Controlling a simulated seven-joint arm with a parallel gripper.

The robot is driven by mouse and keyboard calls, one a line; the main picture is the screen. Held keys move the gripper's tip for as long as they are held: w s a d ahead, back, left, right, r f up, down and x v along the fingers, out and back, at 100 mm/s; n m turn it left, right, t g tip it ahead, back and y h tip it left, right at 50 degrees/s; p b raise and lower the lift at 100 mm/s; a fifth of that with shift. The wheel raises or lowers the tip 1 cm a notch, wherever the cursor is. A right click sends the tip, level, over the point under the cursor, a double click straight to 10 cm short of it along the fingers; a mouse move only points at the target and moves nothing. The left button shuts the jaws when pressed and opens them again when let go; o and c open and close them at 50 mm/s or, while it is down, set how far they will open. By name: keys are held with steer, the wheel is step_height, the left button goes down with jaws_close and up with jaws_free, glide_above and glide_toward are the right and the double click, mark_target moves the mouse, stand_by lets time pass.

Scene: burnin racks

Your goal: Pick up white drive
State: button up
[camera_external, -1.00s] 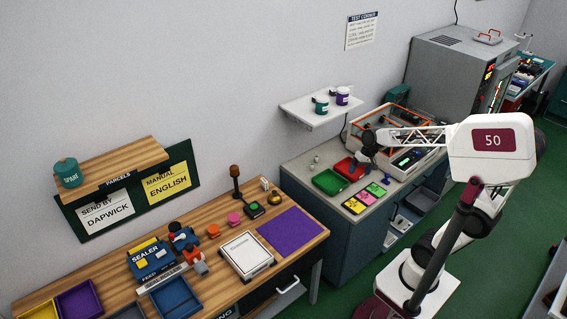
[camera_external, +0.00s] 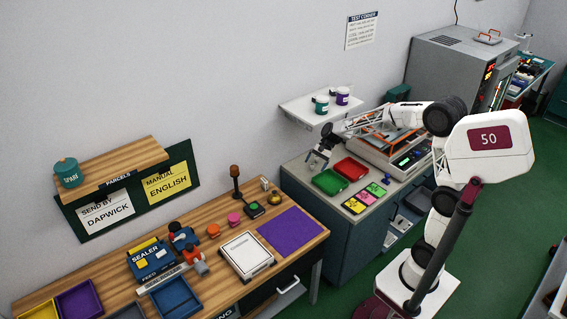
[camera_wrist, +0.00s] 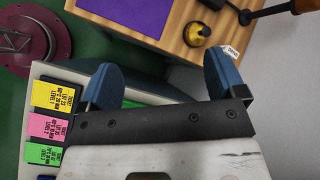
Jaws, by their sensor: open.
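No thing in view can be surely told as the white drive. A small white labelled piece (camera_wrist: 230,52) lies at the wooden bench's corner in the wrist view; it looks like a tag. My gripper (camera_external: 316,164) is above the back left corner of the grey bench (camera_external: 298,166), pointing down. In the wrist view its two blue fingers (camera_wrist: 160,68) are wide apart with nothing held between them. Small pale pieces seen earlier at that corner are now hidden behind my gripper.
A green tray (camera_external: 330,182) and a red tray (camera_external: 351,168) stand right of my gripper, with coloured cards (camera_external: 365,198) in front. A wall shelf (camera_external: 312,112) with pots hangs close above. The wooden bench (camera_external: 225,213) carries a purple mat (camera_external: 291,232) and a white-topped box (camera_external: 247,254).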

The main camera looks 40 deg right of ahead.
steer(key=w+a+f+m+y, duration=0.2)
steer(key=w+f, duration=0.3)
steer(key=w, duration=0.3)
steer(key=w+a+f+m+y, duration=0.1)
steer(key=w+a+f+m, duration=0.2)
steer(key=w, duration=0.4)
steer(key=m+t+y, duration=0.2)
steer(key=m, duration=0.2)
glide_toward(263, 184)
steer(key=shift+w+a+f, duration=0.25)
steer(key=shift+w+a, duration=0.1)
steer(key=shift+a, duration=0.25)
steer(key=shift+w+a+f, duration=0.3)
steer(key=shift+a, duration=0.35)
steer(key=shift+a, duration=0.1)
steer(key=shift+x, duration=1.15)
steer(key=shift+a+f, duration=0.1)
steer(key=shift+a, duration=0.05)
steer(key=shift+s+x, duration=0.1)
steer(key=shift+x, duration=1.1)
steer(key=shift+s+x, duration=0.15)
steer(key=shift+x, duration=1.1)
steer(key=shift+c, duration=0.4)
